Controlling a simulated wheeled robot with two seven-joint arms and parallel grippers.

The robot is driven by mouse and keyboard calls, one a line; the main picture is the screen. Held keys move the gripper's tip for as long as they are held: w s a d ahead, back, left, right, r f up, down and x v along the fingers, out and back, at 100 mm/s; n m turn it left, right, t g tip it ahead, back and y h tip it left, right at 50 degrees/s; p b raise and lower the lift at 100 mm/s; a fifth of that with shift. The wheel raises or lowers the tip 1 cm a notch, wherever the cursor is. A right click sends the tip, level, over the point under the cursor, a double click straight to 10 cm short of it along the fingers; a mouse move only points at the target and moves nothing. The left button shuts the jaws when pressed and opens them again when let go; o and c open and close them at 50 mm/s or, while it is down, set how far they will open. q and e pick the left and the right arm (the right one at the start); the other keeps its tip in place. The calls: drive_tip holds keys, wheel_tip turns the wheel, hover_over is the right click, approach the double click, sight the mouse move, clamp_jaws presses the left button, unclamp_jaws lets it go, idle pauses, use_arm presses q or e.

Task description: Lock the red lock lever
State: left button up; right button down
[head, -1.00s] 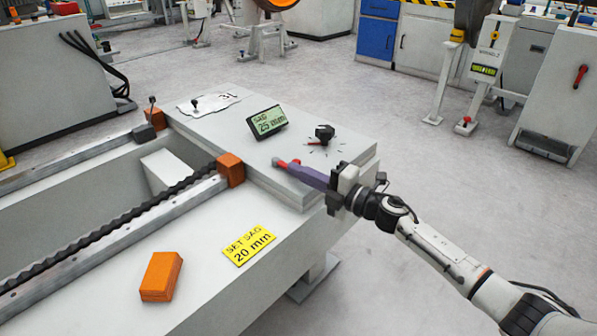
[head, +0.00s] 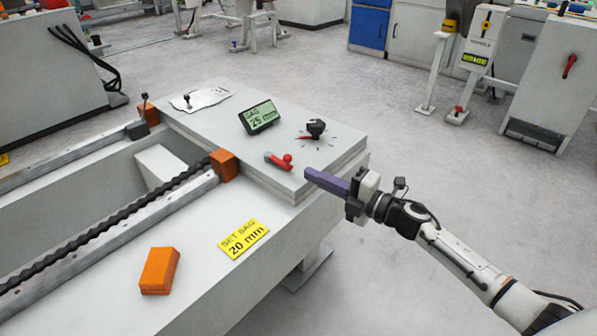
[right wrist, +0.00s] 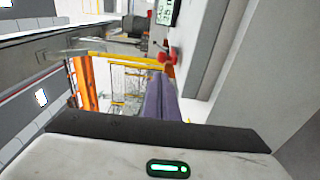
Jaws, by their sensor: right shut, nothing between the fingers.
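The red lock lever (head: 279,161) lies on the top plate of the pale bench, near its front right part. My right gripper (head: 309,174) has purple fingers, shut and empty. Its tips are a little to the right of the knob, apart from it in the head view. In the right wrist view the purple fingers (right wrist: 160,95) point toward the red knob (right wrist: 175,58). My left gripper is not in view.
A black knob with a red pointer (head: 315,129) and a display reading SAG 25 mm (head: 259,117) stand behind the lever. A yellow SET SAG 20 mm label (head: 243,238) and an orange block (head: 159,271) lie in front.

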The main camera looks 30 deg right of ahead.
drive_tip(key=shift+s+d, duration=0.3)
drive_tip(key=shift+d, duration=0.25)
drive_tip(key=shift+s+d, duration=0.3)
drive_tip(key=shift+d, duration=0.2)
